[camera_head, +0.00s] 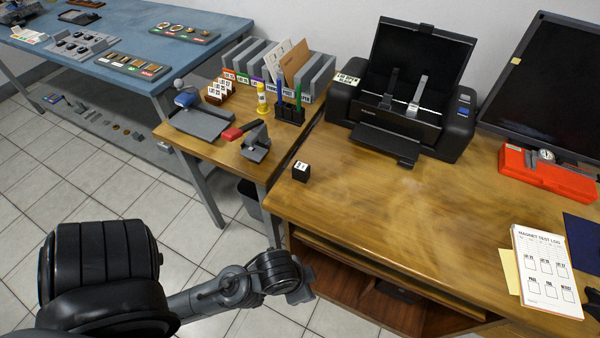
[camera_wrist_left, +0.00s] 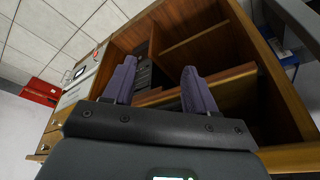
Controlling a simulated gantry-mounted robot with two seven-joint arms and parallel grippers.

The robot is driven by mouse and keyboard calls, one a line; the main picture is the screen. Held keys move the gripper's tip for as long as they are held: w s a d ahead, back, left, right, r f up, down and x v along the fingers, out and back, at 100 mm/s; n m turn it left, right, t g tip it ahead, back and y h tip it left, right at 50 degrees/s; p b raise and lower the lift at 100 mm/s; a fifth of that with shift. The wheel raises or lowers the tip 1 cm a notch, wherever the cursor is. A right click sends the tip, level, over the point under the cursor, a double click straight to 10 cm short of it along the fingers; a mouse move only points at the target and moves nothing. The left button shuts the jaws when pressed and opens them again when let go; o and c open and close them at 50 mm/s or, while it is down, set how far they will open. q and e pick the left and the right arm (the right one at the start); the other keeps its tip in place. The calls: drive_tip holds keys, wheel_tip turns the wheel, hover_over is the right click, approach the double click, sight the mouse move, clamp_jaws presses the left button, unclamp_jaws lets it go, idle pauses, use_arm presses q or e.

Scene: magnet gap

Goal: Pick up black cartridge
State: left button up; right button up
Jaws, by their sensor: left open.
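A small black block (camera_head: 301,172) with a white label on top, which looks like the black cartridge, sits upright on the wooden desk near its left edge. My left gripper (camera_head: 301,290) is in front of the desk, below and apart from the block. In the left wrist view its two purple-grey fingers (camera_wrist_left: 158,75) are spread with nothing between them. They point at the open wooden shelf space under the desk. The block does not show clearly in the left wrist view. My right gripper is not in view.
A black printer (camera_head: 405,100) stands at the back of the desk, with a red tray (camera_head: 546,176) and a Magnet Test Log sheet (camera_head: 545,268) at right. A stapler-like tool (camera_head: 256,145) is on the left side table. The desk's middle is clear.

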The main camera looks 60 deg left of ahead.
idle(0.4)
use_arm(q)
drive_tip(key=o, duration=0.4)
drive_tip(key=shift+c, duration=0.2)
